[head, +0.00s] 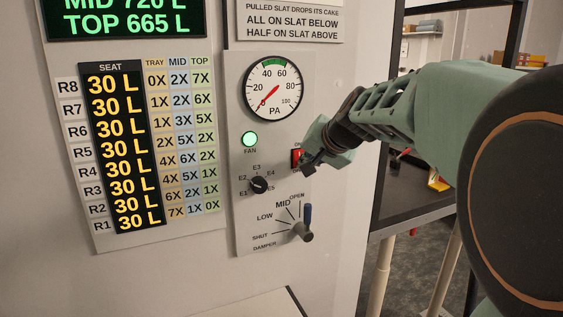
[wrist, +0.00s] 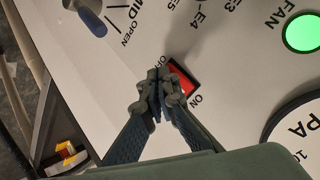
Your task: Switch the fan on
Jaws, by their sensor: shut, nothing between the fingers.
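The red fan switch (head: 296,157) is on the light panel (head: 238,220), partly hidden by my gripper. In the wrist view the red rocker (wrist: 186,83) lies between the OFF and ON labels. My gripper (head: 307,161) is shut and empty at the switch. In the wrist view its fingertips (wrist: 160,84) overlap the rocker toward the OFF end; I cannot tell whether they touch it. The round FAN lamp (head: 250,139) glows green, and it also shows in the wrist view (wrist: 303,32). The PA gauge (head: 272,88) has its red needle pointing lower left, near the low end.
A black selector knob (head: 259,185) sits below the lamp. The damper lever (head: 303,231) projects from the panel below the switch. A lit seat display (head: 122,150) is at left. A dark-framed shelf (head: 400,218) stands at right behind my arm.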

